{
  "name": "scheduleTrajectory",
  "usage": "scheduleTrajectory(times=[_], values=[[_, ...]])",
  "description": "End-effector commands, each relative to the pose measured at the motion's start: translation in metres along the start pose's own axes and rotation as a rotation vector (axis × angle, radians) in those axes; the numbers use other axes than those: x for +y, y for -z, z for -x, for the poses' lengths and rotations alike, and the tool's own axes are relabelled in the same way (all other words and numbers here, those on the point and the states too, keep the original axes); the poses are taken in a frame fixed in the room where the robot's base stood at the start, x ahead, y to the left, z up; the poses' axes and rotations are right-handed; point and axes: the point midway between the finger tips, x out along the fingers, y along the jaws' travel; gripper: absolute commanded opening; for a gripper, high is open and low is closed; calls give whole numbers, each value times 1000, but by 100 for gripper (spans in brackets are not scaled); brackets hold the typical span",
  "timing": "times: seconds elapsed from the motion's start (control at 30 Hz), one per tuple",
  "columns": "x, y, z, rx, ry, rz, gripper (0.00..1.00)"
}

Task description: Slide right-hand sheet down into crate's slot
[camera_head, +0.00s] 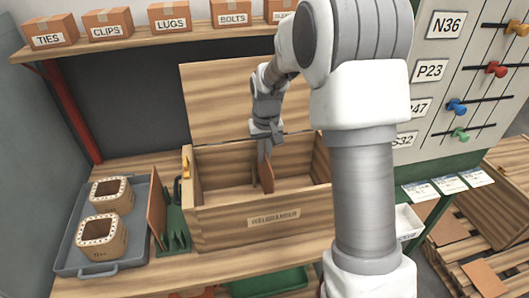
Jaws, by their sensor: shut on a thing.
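My gripper (264,153) points down into the open wooden crate (222,226) and is shut on a thin brown sheet (267,178). The sheet stands roughly upright inside the crate, near the middle, with its face turned toward the right. The front wall hides the sheet's lower end, so I cannot tell whether it touches the floor or sits in a slot. The slot itself cannot be made out. Another brown sheet (156,206) stands upright in a green rack (175,236) left of the crate.
The crate's lid (225,100) stands open behind it. Labelled boxes (170,17) line a shelf above. A panel with coloured knobs (456,107) stands at the right.

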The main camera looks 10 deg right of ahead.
Motion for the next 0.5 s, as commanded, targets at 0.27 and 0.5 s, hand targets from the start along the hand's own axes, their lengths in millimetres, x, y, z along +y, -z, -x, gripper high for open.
scheduleTrajectory(times=[0.27,0.5], values=[[0,-3,-23,0,0,0,0],[0,-5,-40,-1,0,0,0]])
